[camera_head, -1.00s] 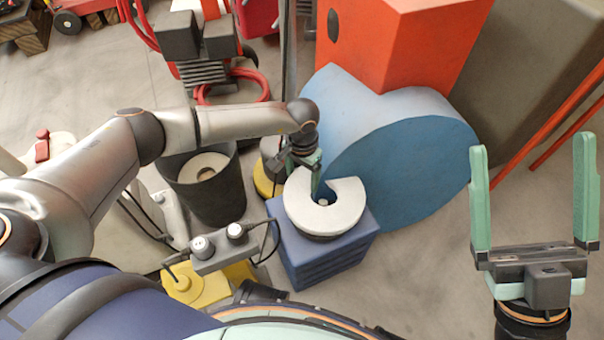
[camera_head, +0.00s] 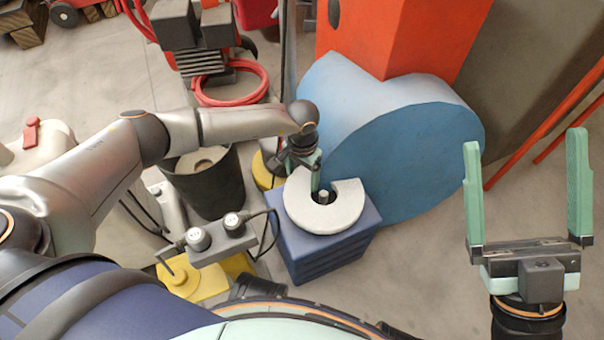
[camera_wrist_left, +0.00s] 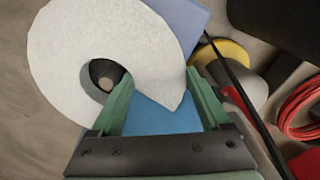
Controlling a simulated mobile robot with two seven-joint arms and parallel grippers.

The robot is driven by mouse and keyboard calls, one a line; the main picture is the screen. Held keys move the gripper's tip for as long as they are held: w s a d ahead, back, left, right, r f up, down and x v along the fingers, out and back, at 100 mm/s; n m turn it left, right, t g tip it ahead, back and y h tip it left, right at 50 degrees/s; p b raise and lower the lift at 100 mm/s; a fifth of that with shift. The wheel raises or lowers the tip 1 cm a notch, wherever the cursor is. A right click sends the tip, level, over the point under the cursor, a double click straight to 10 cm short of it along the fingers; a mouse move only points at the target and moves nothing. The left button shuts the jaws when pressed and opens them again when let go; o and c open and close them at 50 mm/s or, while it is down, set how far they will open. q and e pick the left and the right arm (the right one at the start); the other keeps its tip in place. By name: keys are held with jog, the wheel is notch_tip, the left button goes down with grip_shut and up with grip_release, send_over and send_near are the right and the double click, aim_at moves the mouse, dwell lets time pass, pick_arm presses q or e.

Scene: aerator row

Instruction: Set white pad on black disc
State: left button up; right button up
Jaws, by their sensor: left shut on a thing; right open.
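The white pad (camera_head: 342,212), a thick ring with a wedge-shaped gap, lies roughly level over the blue box (camera_head: 318,264). It also shows in the left wrist view (camera_wrist_left: 85,45). My left gripper (camera_head: 317,184) is shut on the white pad near its gap. The gripper's green fingers also show in the left wrist view (camera_wrist_left: 163,102). A grey peg (camera_head: 323,196) stands in the pad's central hole. The black disc is almost wholly hidden under the pad, so I cannot tell whether they touch. My right gripper (camera_head: 528,190) is open and empty at the right.
A large blue rounded body (camera_head: 410,150) stands right behind the box, with a red block (camera_head: 395,40) above it. A dark bin (camera_head: 208,185) and a grey two-knob control box (camera_head: 222,241) are to the left. Bare floor lies between the box and my right gripper.

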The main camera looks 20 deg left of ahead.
pick_arm(q)
jog(key=shift+b, duration=0.35)
dwell(0.7)
jog(key=shift+f+b, duration=0.3)
jog(key=shift+f, duration=0.3)
dwell(0.4)
jog(key=o, duration=1.1)
jog(key=shift+r+p, duration=0.5)
jog(key=shift+r, duration=0.1)
jog(key=shift+r+p, duration=0.95)
jog(key=shift+r, duration=0.4)
jog(key=shift+r+p, duration=1.6)
jog(key=shift+r, duration=0.75)
notch_tip(320, 180, up, 2)
jog(key=shift+r+p, duration=0.2)
jog(key=shift+p, duration=0.55)
